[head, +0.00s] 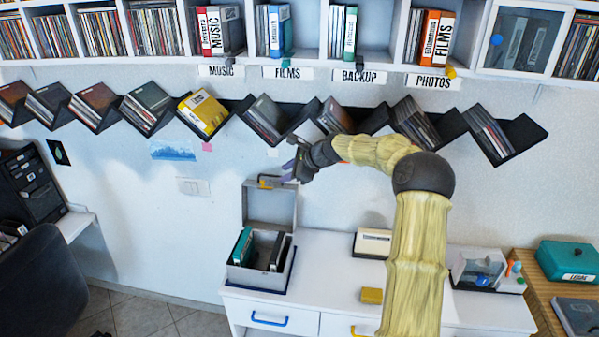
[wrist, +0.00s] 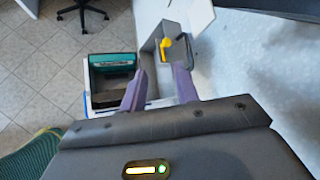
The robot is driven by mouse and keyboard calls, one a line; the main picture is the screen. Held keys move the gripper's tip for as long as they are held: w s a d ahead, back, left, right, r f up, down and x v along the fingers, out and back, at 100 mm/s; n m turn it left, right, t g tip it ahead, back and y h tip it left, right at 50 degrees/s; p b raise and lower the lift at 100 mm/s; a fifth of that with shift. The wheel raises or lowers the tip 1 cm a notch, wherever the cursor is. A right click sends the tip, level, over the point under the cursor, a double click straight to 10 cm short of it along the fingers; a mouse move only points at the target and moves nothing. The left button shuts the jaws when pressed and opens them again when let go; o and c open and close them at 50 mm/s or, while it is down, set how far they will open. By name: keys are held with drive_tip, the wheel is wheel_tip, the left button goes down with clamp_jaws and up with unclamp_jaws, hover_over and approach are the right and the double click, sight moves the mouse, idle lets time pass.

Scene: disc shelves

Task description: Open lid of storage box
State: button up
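The grey storage box (head: 240,275) stands on the white cabinet with its lid (head: 270,208) raised roughly upright at the back. Teal and dark cases show inside it. My gripper (head: 291,168) is just above and right of the lid's top edge, near its yellow latch (head: 266,182). In the wrist view the purple fingers (wrist: 160,74) are apart. The raised lid (wrist: 149,50) and its yellow latch (wrist: 166,49) show beyond and between them, with the open box (wrist: 90,83) to the left. Whether a finger touches the lid cannot be told.
A white card box (head: 373,243) and a yellow block (head: 372,296) are on the cabinet right of the storage box. A clear disc case (head: 478,268) stands farther right. Zigzag disc shelves (head: 270,122) hang on the wall just above my gripper. A dark chair (head: 40,285) is at left.

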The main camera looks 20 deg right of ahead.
drive_tip(key=b+v, duration=0.1)
drive_tip(key=v, duration=0.4)
drive_tip(key=shift+s+d+r, duration=0.15)
drive_tip(key=shift+s+r, duration=0.05)
drive_tip(key=shift+c, duration=0.4)
